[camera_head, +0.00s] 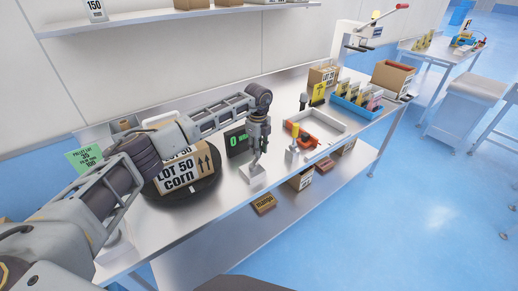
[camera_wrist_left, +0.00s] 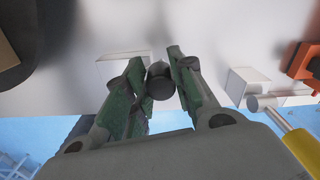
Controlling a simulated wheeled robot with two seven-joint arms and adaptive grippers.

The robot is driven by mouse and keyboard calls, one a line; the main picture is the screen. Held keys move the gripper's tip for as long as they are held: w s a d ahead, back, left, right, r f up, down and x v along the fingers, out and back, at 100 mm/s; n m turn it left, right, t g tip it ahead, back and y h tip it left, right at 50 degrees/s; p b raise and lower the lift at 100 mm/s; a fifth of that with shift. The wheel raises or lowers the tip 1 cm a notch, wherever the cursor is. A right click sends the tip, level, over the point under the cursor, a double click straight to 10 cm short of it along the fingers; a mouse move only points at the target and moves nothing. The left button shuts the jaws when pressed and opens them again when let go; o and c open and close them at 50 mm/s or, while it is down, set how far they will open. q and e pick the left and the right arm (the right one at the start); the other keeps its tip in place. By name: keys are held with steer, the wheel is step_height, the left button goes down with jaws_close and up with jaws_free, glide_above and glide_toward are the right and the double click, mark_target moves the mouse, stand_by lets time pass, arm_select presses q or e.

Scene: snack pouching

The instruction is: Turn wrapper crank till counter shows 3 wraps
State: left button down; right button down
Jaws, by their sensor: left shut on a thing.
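The left gripper (camera_head: 255,156) points down over the bench at a small light crank base (camera_head: 253,174). In the left wrist view the fingers (camera_wrist_left: 158,85) are shut around a dark round crank knob (camera_wrist_left: 160,82). The counter (camera_head: 237,141) is a dark display with a green 0; my arm and gripper hide part of it. A carton marked LOT 50 corn (camera_head: 182,176) stands on a dark round turntable (camera_head: 200,193) to the left of the crank. My arm covers part of the carton's top. My right gripper is out of view.
To the right stand a yellow-handled device (camera_head: 295,140), an orange tool (camera_head: 302,136), a white tray (camera_head: 328,119) and a blue bin (camera_head: 350,109) of pouches. A lower shelf holds small cartons. An upper shelf (camera_head: 170,20) runs along the wall. The bench front edge is close by.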

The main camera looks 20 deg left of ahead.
arm_select(q)
steer(key=c, duration=1.2)
jaws_free()
steer(key=shift+r, duration=6)
